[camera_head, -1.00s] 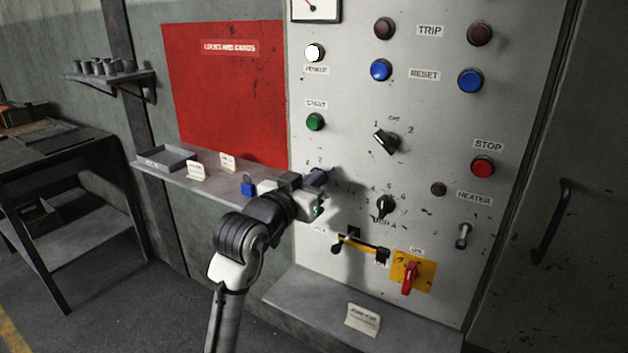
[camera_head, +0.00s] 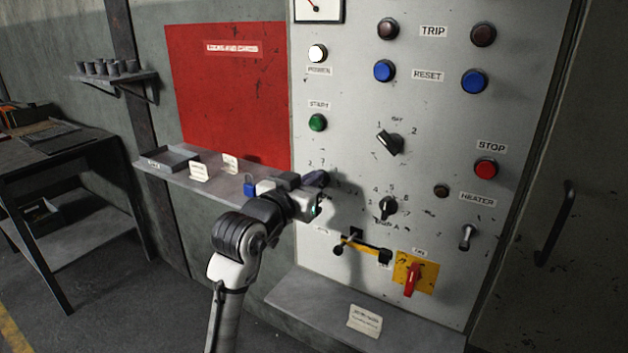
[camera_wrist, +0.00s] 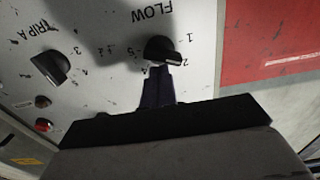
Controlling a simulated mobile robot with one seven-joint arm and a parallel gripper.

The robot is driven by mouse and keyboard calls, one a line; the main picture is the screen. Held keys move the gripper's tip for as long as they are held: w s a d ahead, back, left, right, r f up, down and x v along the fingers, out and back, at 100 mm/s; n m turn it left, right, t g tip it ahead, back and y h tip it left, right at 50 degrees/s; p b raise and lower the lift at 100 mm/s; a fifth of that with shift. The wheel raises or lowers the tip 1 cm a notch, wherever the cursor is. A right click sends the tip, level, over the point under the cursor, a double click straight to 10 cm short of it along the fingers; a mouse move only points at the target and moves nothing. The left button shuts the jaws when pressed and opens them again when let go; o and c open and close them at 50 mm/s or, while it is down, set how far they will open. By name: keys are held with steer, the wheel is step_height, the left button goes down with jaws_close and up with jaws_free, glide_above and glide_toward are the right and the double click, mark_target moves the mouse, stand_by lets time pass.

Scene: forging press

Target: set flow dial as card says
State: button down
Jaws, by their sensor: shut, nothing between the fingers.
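The black flow dial (camera_wrist: 165,48) sits under the word FLOW, upside down in the wrist view. Printed digits ring it. Its pale edge lies on the side near the 2, but I cannot tell the exact setting. My gripper's shut, empty fingers (camera_wrist: 158,86) are right at the dial's edge; contact is unclear. In the head view my gripper (camera_head: 317,182) is at the panel's left side and hides the dial. White cards stand on the shelf (camera_head: 199,171), (camera_head: 230,163), and another card (camera_head: 364,319) lies on the lower ledge. Their writing is too small to read.
The trip A dial (camera_head: 388,207) is right of my gripper and also shows in the wrist view (camera_wrist: 51,67). A black-and-yellow lever (camera_head: 362,247) and red switch (camera_head: 411,278) are below. A blue padlock-like item (camera_head: 249,187) is on the shelf beside my arm.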

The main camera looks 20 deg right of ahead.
steer(key=shift+a, duration=0.1)
steer(key=b+v, duration=0.1)
steer(key=v, duration=0.7)
steer(key=shift+s+r, duration=0.2)
steer(key=shift+s, duration=0.05)
